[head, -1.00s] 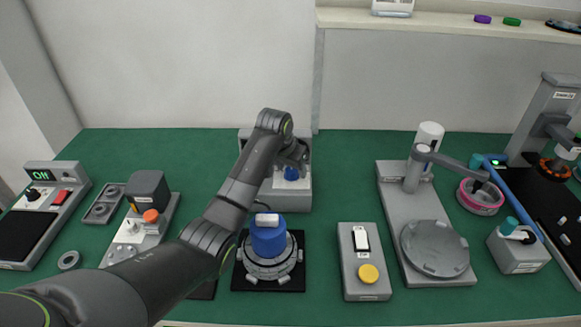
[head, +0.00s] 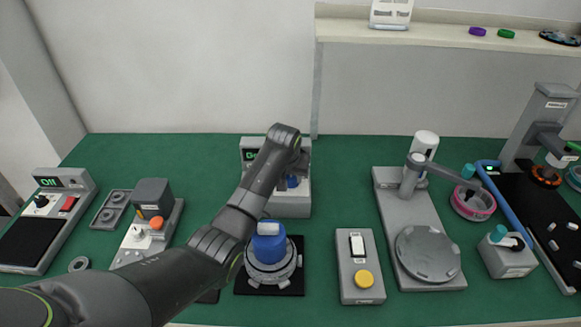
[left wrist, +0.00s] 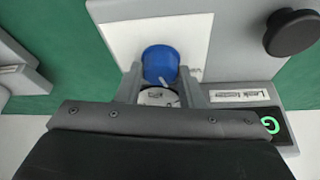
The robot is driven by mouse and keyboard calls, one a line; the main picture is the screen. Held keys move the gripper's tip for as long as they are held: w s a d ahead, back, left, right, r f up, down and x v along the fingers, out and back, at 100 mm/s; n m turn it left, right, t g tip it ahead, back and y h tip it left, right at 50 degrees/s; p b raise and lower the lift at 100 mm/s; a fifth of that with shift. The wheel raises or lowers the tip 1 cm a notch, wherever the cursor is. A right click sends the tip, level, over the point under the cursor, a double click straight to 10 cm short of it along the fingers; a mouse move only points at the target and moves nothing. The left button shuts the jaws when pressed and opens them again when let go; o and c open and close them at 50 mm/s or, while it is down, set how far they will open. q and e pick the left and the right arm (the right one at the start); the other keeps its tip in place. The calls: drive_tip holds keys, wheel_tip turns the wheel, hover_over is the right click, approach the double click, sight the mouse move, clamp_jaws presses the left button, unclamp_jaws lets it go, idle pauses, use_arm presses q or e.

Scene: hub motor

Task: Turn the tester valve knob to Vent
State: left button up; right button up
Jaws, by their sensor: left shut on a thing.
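The leak tester (head: 291,207) is a grey box at the back middle of the bench. Its screen (head: 251,155) shows green characters, partly hidden by my arm. A blue knob (head: 293,182) is on its front; in the left wrist view the blue knob (left wrist: 160,64) stands by a white panel, between the finger ends. My left gripper (head: 297,168) is at the tester front, and in the left wrist view its fingers (left wrist: 160,88) are shut on the blue knob. Any Vent marking is hidden or too small to read. My right gripper is not in view.
A hub motor with a blue cap (head: 268,246) sits on a black pad below my left arm. A switch box with a yellow button (head: 363,279) and a grey fixture (head: 428,254) stand to the right. A black round knob (left wrist: 290,32) is near the gripper.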

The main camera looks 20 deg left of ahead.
use_arm(q)
drive_tip(key=shift+d+r+n+y+p, duration=0.1)
drive_tip(key=shift+r+n+y+p, duration=0.2)
drive_tip(key=shift+n+p, duration=0.6)
drive_tip(key=shift+f+n+g+y+p, duration=0.1)
drive_tip(key=shift+n+g+y+p, duration=0.3)
drive_tip(key=shift+n, duration=0.5)
drive_tip(key=shift+w+d+f+n+y+p, duration=0.1)
drive_tip(key=shift+n+y+p, duration=0.15)
drive_tip(key=shift+n, duration=0.55)
drive_tip(key=shift+w+f+n+y+p, duration=0.15)
drive_tip(key=shift+n+y, duration=0.1)
drive_tip(key=shift+n, duration=0.55)
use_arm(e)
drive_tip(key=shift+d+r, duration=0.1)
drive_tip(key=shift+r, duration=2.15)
use_arm(q)
drive_tip(key=shift+s+r, duration=0.1)
drive_tip(key=o, duration=1)
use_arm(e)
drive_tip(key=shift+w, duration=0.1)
use_arm(q)
drive_tip(key=shift+s+d+r, duration=0.15)
drive_tip(key=shift+s+r, duration=0.05)
drive_tip(key=shift+r, duration=0.35)
drive_tip(key=b+v, duration=0.1)
drive_tip(key=v, duration=1.5)
drive_tip(key=shift+w, duration=0.2)
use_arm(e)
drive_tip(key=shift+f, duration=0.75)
